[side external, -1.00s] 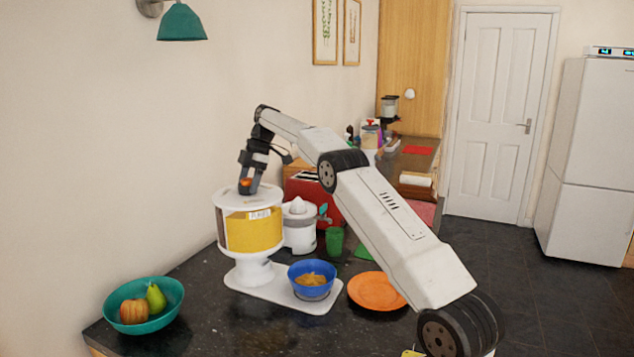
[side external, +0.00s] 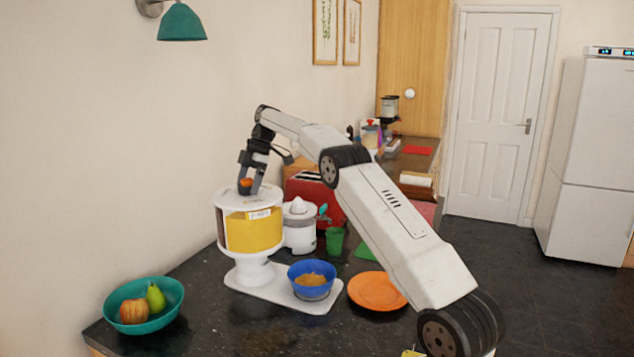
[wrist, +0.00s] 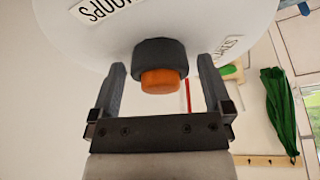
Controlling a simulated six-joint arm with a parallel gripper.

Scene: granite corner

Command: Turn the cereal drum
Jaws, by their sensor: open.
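The cereal drum (side external: 250,230) is white with a yellow front panel and stands on a white base plate (side external: 265,283). On its top is an orange-tipped knob (side external: 246,182). In the wrist view the knob (wrist: 160,80) has a dark collar and sits between the two fingers of my gripper (wrist: 161,68), with a visible gap on each side. The drum's white top (wrist: 185,20) fills the upper wrist view. In the side view my gripper (side external: 250,187) points down over the knob, open. A blue bowl (side external: 312,279) with golden-brown contents stands on the base plate.
A white juicer (side external: 300,225) and red toaster (side external: 316,197) stand close behind the drum. A green cup (side external: 335,241) and orange plate (side external: 377,291) are to the right. A teal fruit bowl (side external: 144,306) is at front left. The front middle counter is clear.

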